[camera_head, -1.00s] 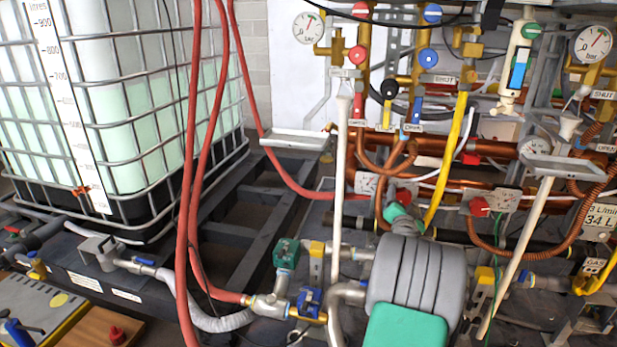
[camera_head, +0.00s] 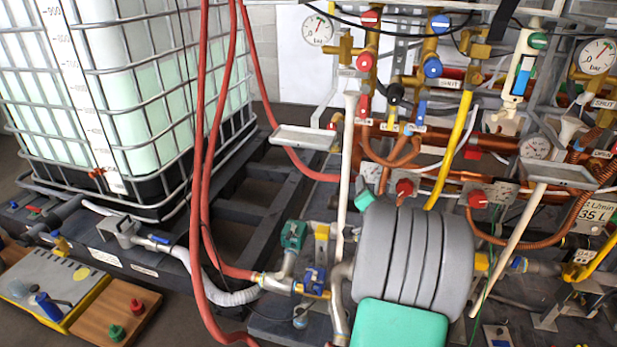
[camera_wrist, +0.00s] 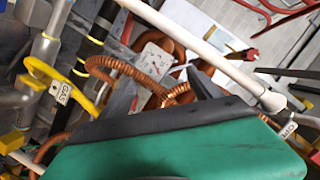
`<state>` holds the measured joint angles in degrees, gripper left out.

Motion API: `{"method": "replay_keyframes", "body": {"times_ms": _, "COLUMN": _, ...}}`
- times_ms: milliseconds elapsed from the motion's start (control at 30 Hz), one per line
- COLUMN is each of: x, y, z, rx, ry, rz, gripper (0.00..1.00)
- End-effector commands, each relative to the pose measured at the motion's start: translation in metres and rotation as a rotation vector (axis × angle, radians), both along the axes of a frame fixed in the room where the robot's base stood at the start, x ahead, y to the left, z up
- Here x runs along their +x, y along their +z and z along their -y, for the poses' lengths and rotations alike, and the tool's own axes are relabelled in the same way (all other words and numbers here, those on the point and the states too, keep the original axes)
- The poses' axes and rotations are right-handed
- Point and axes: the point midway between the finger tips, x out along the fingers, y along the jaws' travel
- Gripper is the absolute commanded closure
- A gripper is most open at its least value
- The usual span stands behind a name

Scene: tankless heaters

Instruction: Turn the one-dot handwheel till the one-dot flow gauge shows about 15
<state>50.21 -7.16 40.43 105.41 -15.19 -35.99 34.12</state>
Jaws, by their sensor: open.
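Two red handwheels, the left (camera_head: 405,188) and the right (camera_head: 478,200), sit on grey plates by the copper pipes in the head view. Small dials on those plates are too small to read. I cannot tell any dot marks, so I cannot say which is the one-dot handwheel or its flow gauge. My arm's grey ribbed part stands in front of the pipes. In the wrist view a large green, black-edged part fills the bottom. Nothing shows held.
White-faced bar gauges hang at top left (camera_head: 317,30) and top right (camera_head: 597,57). A flow sign (camera_head: 595,213) reads 35 L. Red hoses (camera_head: 207,150) hang left of my arm. A caged water tank (camera_head: 130,100) fills the left. White and yellow pipes crowd the middle.

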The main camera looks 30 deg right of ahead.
Motion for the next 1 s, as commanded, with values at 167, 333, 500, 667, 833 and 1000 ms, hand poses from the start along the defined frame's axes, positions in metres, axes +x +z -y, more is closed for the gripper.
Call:
{"method": "replay_keyframes", "body": {"times_ms": 167, "x": 0.018, "y": 0.022, "z": -0.037, "rx": -0.003, "ry": 0.084, "rz": -0.094, "gripper": 0.27}}
{"method": "replay_keyframes", "body": {"times_ms": 333, "x": 0.030, "y": 0.036, "z": -0.071, "rx": -0.007, "ry": 0.161, "rz": -0.185, "gripper": 0.27}}
{"method": "replay_keyframes", "body": {"times_ms": 500, "x": 0.037, "y": 0.052, "z": -0.108, "rx": -0.016, "ry": 0.241, "rz": -0.277, "gripper": 0.27}}
{"method": "replay_keyframes", "body": {"times_ms": 667, "x": 0.039, "y": 0.065, "z": -0.142, "rx": -0.028, "ry": 0.318, "rz": -0.364, "gripper": 0.27}}
{"method": "replay_keyframes", "body": {"times_ms": 833, "x": 0.037, "y": 0.076, "z": -0.174, "rx": -0.041, "ry": 0.388, "rz": -0.446, "gripper": 0.27}}
{"method": "replay_keyframes", "body": {"times_ms": 1000, "x": 0.035, "y": 0.079, "z": -0.189, "rx": -0.048, "ry": 0.424, "rz": -0.487, "gripper": 0.27}}
